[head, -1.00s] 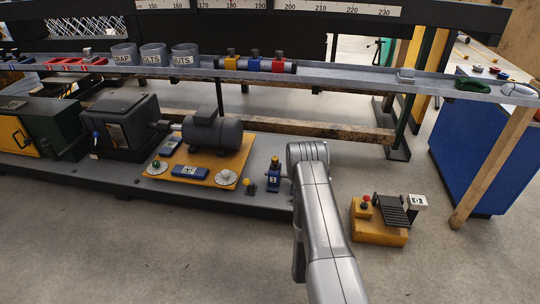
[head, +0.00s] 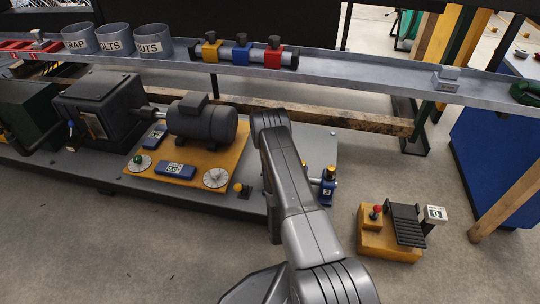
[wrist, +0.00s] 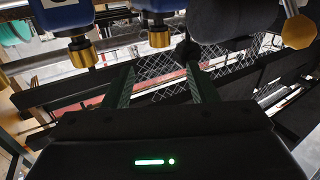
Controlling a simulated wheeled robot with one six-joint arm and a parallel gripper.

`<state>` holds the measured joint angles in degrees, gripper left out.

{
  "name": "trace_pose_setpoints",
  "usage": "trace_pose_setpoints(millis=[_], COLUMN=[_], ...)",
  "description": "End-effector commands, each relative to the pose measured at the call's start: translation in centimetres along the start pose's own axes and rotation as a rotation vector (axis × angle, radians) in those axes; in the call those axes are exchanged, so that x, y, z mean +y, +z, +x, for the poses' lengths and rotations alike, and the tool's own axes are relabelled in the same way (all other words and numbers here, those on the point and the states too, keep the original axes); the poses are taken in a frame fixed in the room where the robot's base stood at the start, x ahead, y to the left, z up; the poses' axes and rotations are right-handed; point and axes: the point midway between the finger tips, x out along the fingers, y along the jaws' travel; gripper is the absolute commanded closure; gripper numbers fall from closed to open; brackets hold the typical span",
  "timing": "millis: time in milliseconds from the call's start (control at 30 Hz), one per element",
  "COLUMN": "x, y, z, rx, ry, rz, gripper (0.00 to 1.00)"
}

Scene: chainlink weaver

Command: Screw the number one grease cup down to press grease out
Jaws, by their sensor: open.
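A blue grease cup with a brass cap (head: 328,184) stands at the right end of the grey machine base, just right of my arm; its label is too small to read surely. My arm hides part of the area beside it. The wrist view is inverted: two blue bodies end in brass caps, a left one (wrist: 83,52) and a middle one (wrist: 159,36). I cannot tell which is number one. My gripper (wrist: 162,78) is open, its two dark fingers apart with nothing seen between them. In the head view the fingers are hidden behind my arm.
A grey motor (head: 205,124) on a yellow plate (head: 140,174) stands left of my arm. A yellow knob (head: 239,188) is near the base's edge. A shelf (head: 370,79) runs above. A yellow pedal box (head: 378,240) stands on the floor at right.

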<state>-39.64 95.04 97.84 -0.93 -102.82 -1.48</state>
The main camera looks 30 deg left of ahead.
Motion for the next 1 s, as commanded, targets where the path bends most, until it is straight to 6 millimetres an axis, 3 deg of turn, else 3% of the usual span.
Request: trace_pose_setpoints(millis=[400, 600, 1000], x=[0.0, 0.0, 0.0], y=[0.1, 0.1, -0.1], z=[8.5, 11.6, 12.9], rx=[0.006, 0.004, 0.001], ry=[0.0, 0.0, 0.0], rz=[0.0, 0.0, 0.0], gripper=[0.47, 0.47, 0.47])
